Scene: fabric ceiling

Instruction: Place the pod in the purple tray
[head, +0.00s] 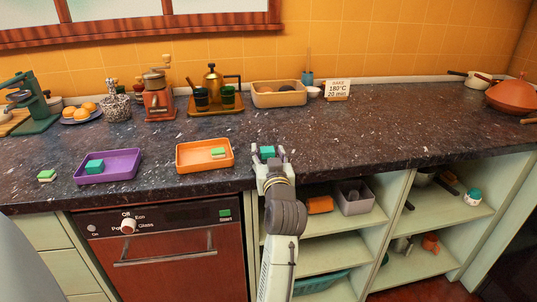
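The purple tray (127,176) lies on the dark counter at the left, with a teal block (95,166) in it. Another teal block (267,152) is at my gripper (269,156), to the right of the orange tray. My gripper's fingers are spread, one on each side of this block, and look open; contact is not clear. The orange tray (181,165) holds a small green and pale layered piece (218,153). A similar layered piece (46,176) lies on the counter left of the purple tray. I cannot tell which of these small pieces is the pod.
The orange tray lies between the purple tray and my gripper. A grinder (157,98), a tea set on a wooden tray (215,110) and a tan bin (279,100) stand along the back. The counter right of my gripper is clear.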

